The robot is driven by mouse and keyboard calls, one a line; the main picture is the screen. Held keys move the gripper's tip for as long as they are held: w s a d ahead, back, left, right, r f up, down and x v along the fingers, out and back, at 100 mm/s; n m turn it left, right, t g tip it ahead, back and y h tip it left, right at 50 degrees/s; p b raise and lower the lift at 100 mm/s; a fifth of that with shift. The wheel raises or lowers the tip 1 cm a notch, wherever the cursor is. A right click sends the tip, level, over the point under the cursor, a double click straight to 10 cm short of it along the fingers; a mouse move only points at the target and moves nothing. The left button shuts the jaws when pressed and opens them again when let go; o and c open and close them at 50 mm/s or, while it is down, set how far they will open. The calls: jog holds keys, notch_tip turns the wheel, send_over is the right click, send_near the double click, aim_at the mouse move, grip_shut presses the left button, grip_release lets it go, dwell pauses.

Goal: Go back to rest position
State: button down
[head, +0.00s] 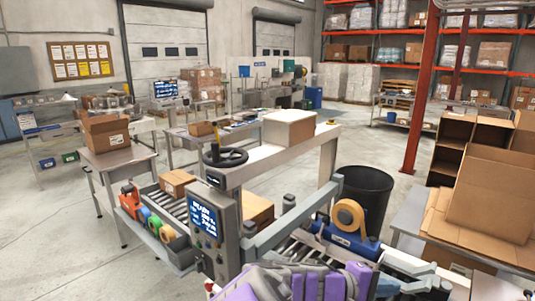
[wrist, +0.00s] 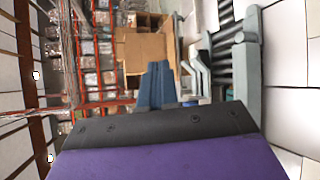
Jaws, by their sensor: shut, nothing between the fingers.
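My gripper (wrist: 157,66) shows in the wrist view as two dark blue fingers side by side, closed together with nothing between them. The purple and black arm link fills the bottom of that view, and the picture is turned on its side. In the head view my purple and grey arm lies low at the bottom centre, in front of the roller conveyor (head: 300,246). I cannot clearly make out the fingers there. No object is in my grasp.
A case sealer with a control panel (head: 206,230), handwheel (head: 226,156) and tape roll (head: 349,217) stands close ahead. A black bin (head: 365,190) is behind it. A table with an open cardboard box (head: 492,203) is at right. Open floor (head: 60,240) lies left.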

jog(key=s+d+f+m+g+y, duration=0.1)
jog(key=s+f+m+g+y, duration=0.15)
jog(key=s, duration=0.55)
jog(key=s+d+f+m+g+y, duration=0.1)
jog(key=s+m+g+y, duration=0.15)
jog(key=s, duration=0.55)
jog(key=s+a+f+m+y, duration=0.1)
jog(key=s+a+f+y, duration=0.2)
jog(key=s+a+y, duration=0.6)
jog(key=s+a, duration=0.3)
jog(key=a, duration=0.2)
jog(key=c, duration=1.8)
grip_release()
